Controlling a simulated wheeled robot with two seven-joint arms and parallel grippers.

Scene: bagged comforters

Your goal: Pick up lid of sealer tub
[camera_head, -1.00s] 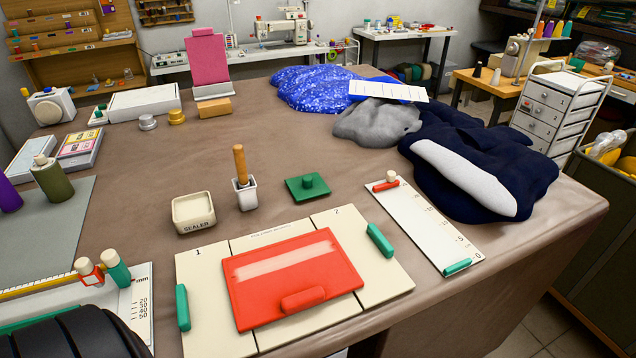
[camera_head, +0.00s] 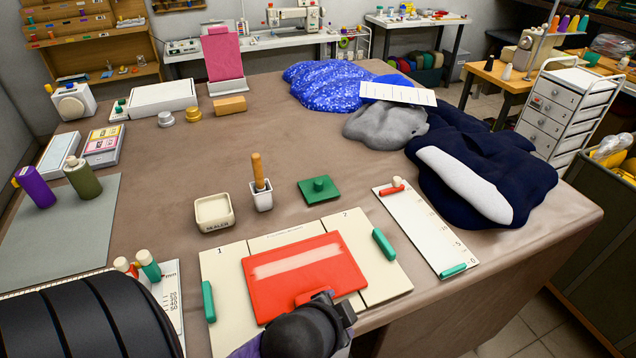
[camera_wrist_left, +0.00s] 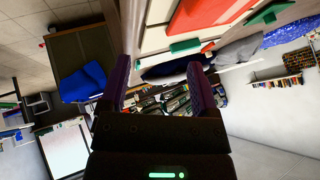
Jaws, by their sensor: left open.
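The sealer tub (camera_head: 214,213) is a small open cream square box with "SEALER" on its front. A green square lid with a round knob (camera_head: 319,189) lies flat on the table, right of the tub and apart from it. My left arm comes in from the left, and its dark wrist (camera_head: 300,335) is low at the bottom middle, in front of the red panel's handle. In the left wrist view my left gripper (camera_wrist_left: 158,68) has its two purple fingers apart with nothing between them. My right gripper is out of view.
A wooden-handled brush (camera_head: 257,172) stands in a white cup (camera_head: 261,198) between tub and lid. A cream board (camera_head: 388,284) with green handles bears a red panel (camera_head: 300,280). A white ruled board (camera_head: 430,235) and bagged comforters (camera_head: 480,150) lie to the right. Table behind the lid is clear.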

